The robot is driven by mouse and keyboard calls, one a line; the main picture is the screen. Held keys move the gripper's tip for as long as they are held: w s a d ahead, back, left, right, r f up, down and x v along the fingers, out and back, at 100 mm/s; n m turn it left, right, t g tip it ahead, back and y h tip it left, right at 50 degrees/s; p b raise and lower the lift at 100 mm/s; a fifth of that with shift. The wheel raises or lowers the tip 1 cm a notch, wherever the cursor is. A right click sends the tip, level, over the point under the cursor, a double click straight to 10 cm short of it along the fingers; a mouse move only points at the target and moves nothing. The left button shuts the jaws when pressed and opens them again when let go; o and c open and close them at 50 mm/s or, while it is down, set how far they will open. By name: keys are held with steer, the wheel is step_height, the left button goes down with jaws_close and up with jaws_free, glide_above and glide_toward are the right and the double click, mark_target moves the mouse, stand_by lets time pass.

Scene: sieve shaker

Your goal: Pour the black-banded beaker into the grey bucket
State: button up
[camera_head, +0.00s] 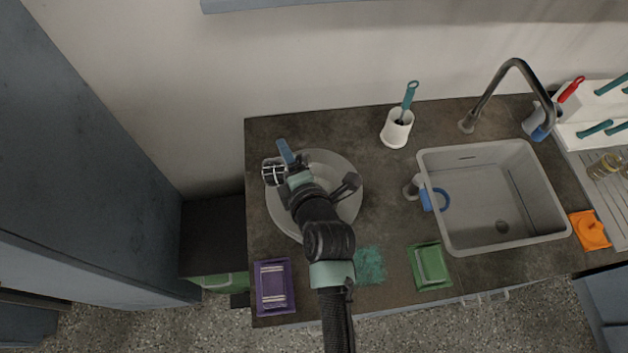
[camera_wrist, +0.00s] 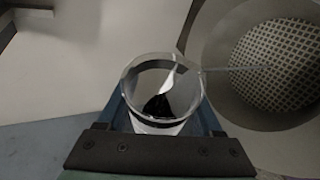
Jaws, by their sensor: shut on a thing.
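My gripper (camera_head: 278,166) is shut on a clear beaker (camera_head: 271,173) at the left rim of a wide round grey vessel, which I take as the grey bucket (camera_head: 281,216). In the wrist view, the beaker (camera_wrist: 163,92) sits between the blue fingers, with a dark band around its lower part. Dark and pale patches show inside it; I cannot tell contents from reflections. The bucket (camera_wrist: 222,92) lies to its right, with a grid pattern on its bottom. A thin pale line crosses from the beaker over the bucket; I cannot tell what it is. My arm hides much of the bucket.
A grey sink (camera_head: 490,200) with a tap (camera_head: 510,70) is to the right. A white brush holder (camera_head: 397,128) stands behind. A purple item (camera_head: 273,287), a teal patch (camera_head: 369,265) and a green sponge-like item (camera_head: 430,267) lie in front. The counter's left edge is close.

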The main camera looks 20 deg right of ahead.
steer(key=shift+d+f+m+t+y+b, duration=0.15)
steer(key=shift+f+m+t+y+b, duration=0.5)
steer(key=shift+b, duration=2.3)
stand_by(0.6)
steer(key=shift+r, duration=0.15)
steer(key=r+p, duration=0.1)
steer(key=p, duration=0.1)
steer(key=shift+r+g+h+p, duration=0.2)
steer(key=shift+g+h+p, duration=0.05)
steer(key=shift+p, duration=0.05)
steer(key=r+n+g+h+p, duration=0.1)
steer(key=p, duration=0.5)
steer(key=shift+a+r+n, duration=0.1)
steer(key=shift+a+n, duration=0.1)
steer(key=shift+n, duration=0.15)
steer(key=shift+f+h, duration=0.3)
steer(key=shift+f, duration=0.25)
steer(key=shift+f+n, duration=0.1)
steer(key=shift+n, duration=0.2)
